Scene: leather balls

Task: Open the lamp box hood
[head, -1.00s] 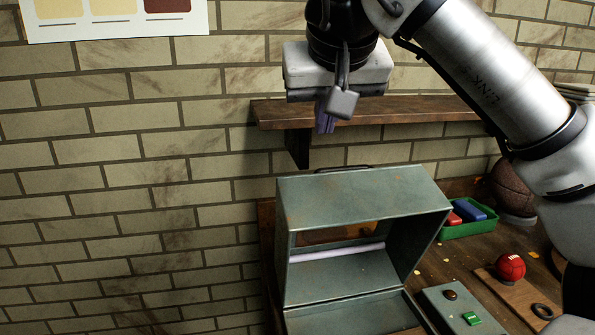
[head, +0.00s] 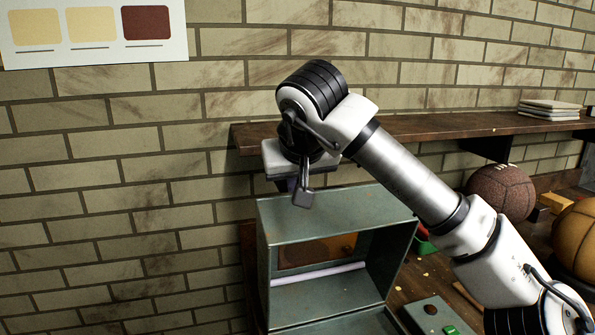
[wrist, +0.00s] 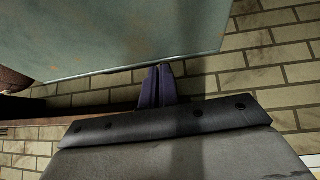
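The lamp box (head: 330,208) is a worn grey-green metal box on the bench. Its front is open, showing a pale tube (head: 318,273) and a brown panel inside. The hood is its upper shell; its top also shows as a grey-green sheet in the wrist view (wrist: 125,35). My gripper (head: 288,185) is above the box's back left top edge. In the wrist view its purple fingers (wrist: 159,68) are together, with nothing visible between them, tips close to the sheet's edge. I cannot tell if they touch it. The handle is hidden.
A wooden shelf (head: 420,127) runs along the brick wall behind my arm. Balls (head: 502,192) stand at the right.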

